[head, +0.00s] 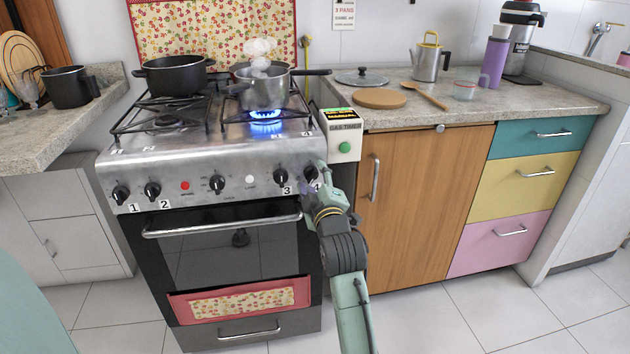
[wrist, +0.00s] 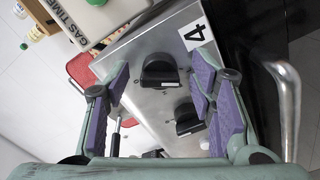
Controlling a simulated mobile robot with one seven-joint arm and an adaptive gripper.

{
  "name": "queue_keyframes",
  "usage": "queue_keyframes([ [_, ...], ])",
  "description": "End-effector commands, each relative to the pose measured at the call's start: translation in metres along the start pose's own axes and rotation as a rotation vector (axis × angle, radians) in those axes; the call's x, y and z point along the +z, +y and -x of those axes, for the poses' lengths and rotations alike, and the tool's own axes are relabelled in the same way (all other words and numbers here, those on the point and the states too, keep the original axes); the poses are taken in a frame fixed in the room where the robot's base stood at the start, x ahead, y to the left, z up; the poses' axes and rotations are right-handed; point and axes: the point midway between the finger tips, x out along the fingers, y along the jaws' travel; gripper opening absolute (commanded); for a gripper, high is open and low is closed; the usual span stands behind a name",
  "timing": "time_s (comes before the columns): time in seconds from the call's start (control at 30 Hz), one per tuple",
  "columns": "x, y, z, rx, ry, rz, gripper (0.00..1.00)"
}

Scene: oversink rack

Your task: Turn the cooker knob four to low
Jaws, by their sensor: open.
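Knob four (head: 310,174) is the black knob at the right end of the steel cooker's front panel (head: 204,188), by the label 4. In the wrist view the knob (wrist: 160,71) lies between the purple-padded fingers of my gripper (wrist: 162,78), with the label 4 (wrist: 194,34) beside it. The fingers are open, with gaps on both sides of the knob. In the head view my gripper (head: 318,193) is in front of the knob and partly hides it. A blue flame (head: 265,114) burns under the steaming steel pot (head: 258,90). The knob's exact setting cannot be read.
Knob three (head: 281,175) is close on the left. A GAS TIMER box (head: 344,136) stands at the cooker's right edge. The oven handle (head: 222,226) runs below the knobs. A wooden cabinet door (head: 424,200) is to the right. A black pot (head: 175,75) sits on the back left.

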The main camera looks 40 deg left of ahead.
Motion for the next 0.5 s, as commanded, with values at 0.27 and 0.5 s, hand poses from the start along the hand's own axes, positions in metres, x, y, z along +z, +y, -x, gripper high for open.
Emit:
queue_keyframes([
  [0.27, 0.001, 0.0, 0.024, 0.001, -0.001, -0.002, 0.5],
  [0.5, 0.001, 0.0, 0.062, 0.001, -0.001, -0.003, 0.5],
])
